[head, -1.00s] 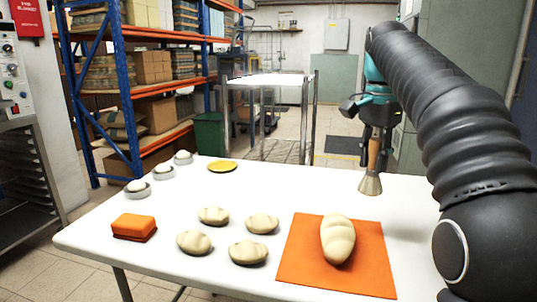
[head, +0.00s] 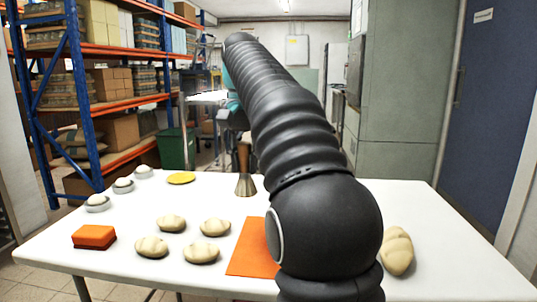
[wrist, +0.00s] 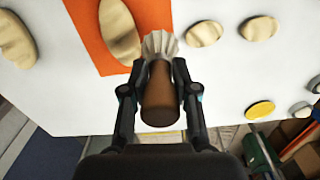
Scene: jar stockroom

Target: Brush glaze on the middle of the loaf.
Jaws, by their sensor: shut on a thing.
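My gripper (wrist: 160,78) is shut on the wooden handle of a brush (wrist: 160,100). The brush's pale flared bristles point down over the white table in the head view (head: 245,185). A pale scored loaf (wrist: 119,30) lies on an orange mat (wrist: 88,22); the bristles appear beside its edge in the wrist view, but their height is unclear. In the head view my arm hides this loaf and part of the mat (head: 250,255). A second pale loaf (head: 397,250) lies on the bare table to the right. A yellow round dish (head: 181,179) sits at the table's far side.
Several pale buns (head: 172,223) lie left of the mat. An orange block (head: 94,237) and several small round pots (head: 97,203) stand further left. The table (head: 400,195) is clear at the far right. Shelving (head: 90,100) stands behind on the left.

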